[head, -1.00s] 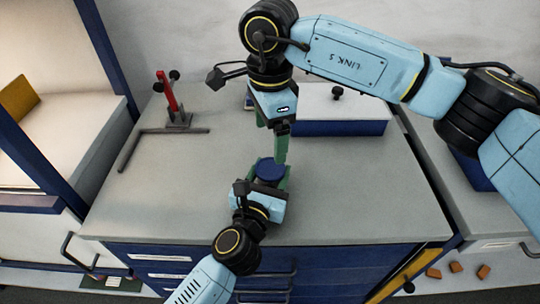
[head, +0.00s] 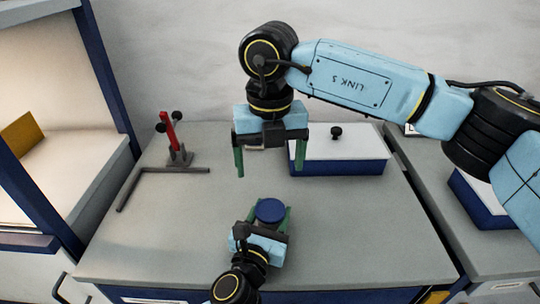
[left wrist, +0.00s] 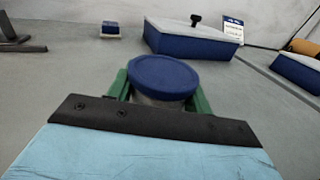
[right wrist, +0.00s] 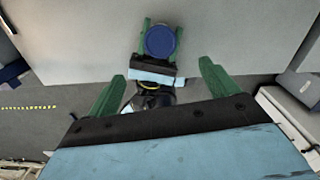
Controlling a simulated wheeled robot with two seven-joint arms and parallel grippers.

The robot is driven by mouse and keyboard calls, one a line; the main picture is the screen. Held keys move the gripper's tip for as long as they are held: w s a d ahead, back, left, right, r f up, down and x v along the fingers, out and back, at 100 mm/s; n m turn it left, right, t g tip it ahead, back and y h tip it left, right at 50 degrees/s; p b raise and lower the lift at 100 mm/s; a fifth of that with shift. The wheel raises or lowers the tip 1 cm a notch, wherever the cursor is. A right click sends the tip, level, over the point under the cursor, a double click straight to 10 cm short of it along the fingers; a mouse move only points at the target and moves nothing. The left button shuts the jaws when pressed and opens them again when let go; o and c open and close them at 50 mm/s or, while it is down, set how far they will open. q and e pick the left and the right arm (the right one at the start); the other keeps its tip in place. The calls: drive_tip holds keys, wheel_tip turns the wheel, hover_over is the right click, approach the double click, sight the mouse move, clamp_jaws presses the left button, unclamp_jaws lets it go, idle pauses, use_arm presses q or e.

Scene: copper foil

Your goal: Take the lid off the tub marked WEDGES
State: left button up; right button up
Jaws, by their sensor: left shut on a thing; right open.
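A small tub (left wrist: 160,99) with a round blue lid (head: 270,210) stands on the grey bench top. No marking on the tub is readable. The lid sits on the tub and also shows in the left wrist view (left wrist: 164,77) and the right wrist view (right wrist: 160,41). My left gripper (head: 270,215) is shut on the tub's body, one green finger on each side below the lid. My right gripper (head: 270,168) is open and empty, above the bench and behind the tub, its fingers pointing down and wide apart.
A blue box with a white lid and black knob (head: 336,158) stands at the back right. A red and grey clamp stand (head: 172,140) and a dark L-shaped bar (head: 160,170) are at the left. A small blue block (left wrist: 111,29) lies farther back. The bench around the tub is clear.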

sight(270, 209)
wheel_tip(270, 209, down, 11)
drive_tip(key=m, duration=0.4)
drive_tip(key=shift+f, duration=0.2)
idle(0.3)
drive_tip(key=c, duration=1.2)
drive_tip(key=shift+r, duration=0.1)
drive_tip(key=shift+r, duration=0.2)
drive_tip(key=shift+r, duration=0.9)
